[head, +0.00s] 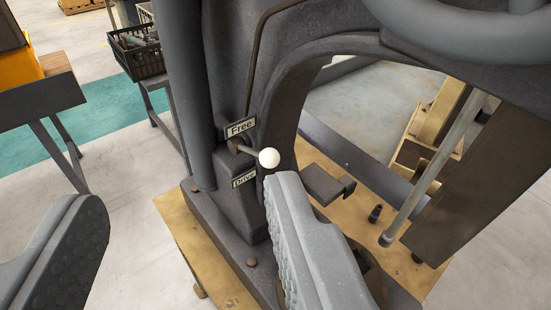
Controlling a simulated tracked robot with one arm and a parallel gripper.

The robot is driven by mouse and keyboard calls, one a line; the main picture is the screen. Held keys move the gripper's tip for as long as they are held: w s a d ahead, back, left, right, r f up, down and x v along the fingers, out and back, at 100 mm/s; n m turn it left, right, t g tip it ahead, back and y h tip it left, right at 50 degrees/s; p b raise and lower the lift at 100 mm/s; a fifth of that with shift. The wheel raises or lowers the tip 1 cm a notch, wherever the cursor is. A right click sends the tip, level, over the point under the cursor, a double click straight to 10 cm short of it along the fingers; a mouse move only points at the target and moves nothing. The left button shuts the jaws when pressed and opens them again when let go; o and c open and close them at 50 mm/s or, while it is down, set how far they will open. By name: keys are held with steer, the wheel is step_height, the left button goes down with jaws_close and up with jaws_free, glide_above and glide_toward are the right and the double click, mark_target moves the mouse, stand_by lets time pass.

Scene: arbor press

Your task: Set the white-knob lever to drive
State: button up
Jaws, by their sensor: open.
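The white-knob lever (268,158) sticks out to the right from its pivot on the press column, with its short metal arm close to the "Free" label (240,127). The "Drive" label (244,178) is below it. My gripper (185,205) is open and empty, its two grey padded fingers wide apart in the lower part of the head view. The right finger's tip is just below the white knob in the picture; I cannot tell whether they touch. The left finger is well away to the lower left.
The dark arbor press frame (280,90) stands on a wooden top (185,235). A handwheel (480,30) is at the upper right, and a metal rod (435,165) slants below it. A black crate (135,50) and a table (40,100) stand at the left over open floor.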

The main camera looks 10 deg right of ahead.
steer(key=shift+w+r, duration=0.15)
steer(key=shift+w, duration=0.05)
steer(key=c, duration=1)
steer(key=w+n+g+p, duration=0.3)
steer(key=w+p, duration=0.2)
steer(key=w, duration=0.4)
steer(key=shift+w+d+r+n+g+h+p, duration=0.25)
steer(key=shift+w+r+n+g+h+p, duration=0.05)
steer(key=shift+w+n+g, duration=0.1)
steer(key=w+f+n+g+h+p, duration=0.1)
steer(key=w+f+n+g+p, duration=0.4)
steer(key=w+p, duration=0.3)
steer(key=shift+w+d+f+g, duration=0.45)
steer(key=shift+w+g, duration=0.25)
steer(key=shift+w, duration=0.2)
